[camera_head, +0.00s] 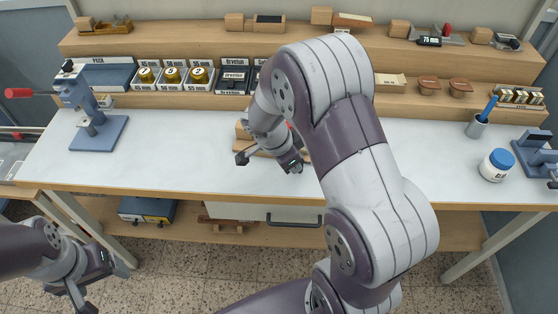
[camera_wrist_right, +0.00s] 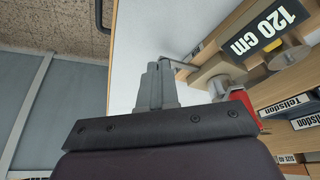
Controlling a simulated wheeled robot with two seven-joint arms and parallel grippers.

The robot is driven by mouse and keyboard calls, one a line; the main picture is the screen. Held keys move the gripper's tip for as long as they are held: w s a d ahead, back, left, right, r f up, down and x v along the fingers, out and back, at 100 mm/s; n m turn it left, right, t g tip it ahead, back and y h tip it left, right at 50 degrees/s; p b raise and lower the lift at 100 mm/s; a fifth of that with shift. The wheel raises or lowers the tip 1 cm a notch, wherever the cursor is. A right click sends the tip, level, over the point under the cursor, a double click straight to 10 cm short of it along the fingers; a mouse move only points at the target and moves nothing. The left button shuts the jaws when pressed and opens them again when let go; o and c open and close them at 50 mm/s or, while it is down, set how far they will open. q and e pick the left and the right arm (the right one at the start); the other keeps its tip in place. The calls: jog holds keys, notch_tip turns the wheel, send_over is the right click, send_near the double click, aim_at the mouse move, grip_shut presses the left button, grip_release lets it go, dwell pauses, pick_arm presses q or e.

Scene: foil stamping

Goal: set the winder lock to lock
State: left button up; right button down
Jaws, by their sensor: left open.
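The winder is mostly hidden behind my right arm in the head view; part of its wooden base (camera_head: 243,130) shows at the middle of the table. In the right wrist view, a pale roller (camera_wrist_right: 217,69), a thin grey rod (camera_wrist_right: 182,66) and a red part (camera_wrist_right: 238,97) show. Which part is the lock, and its setting, I cannot tell. My right gripper (camera_wrist_right: 160,64) has its grey fingers close together beside the rod; touching or apart is unclear. My left gripper (camera_head: 100,284) is open and empty, low at the left, in front of the table.
A blue-grey press (camera_head: 98,132) with a red-knobbed lever stands at the left. Foil rolls (camera_head: 172,76) and labelled boxes line the shelf behind. A blue-lidded jar (camera_head: 496,165) and a pen cup (camera_head: 476,127) stand at the right. The left-middle tabletop (camera_head: 175,150) is clear.

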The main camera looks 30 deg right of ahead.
jog(key=shift+s+d+f+n+b, duration=0.2)
jog(key=shift+s+d+n+b, duration=0.1)
jog(key=shift+n+b, duration=0.2)
jog(key=shift+s+d+r, duration=0.1)
jog(key=shift+w+r+b, duration=0.1)
jog(key=shift+w+b, duration=0.25)
jog(key=shift+w, duration=0.45)
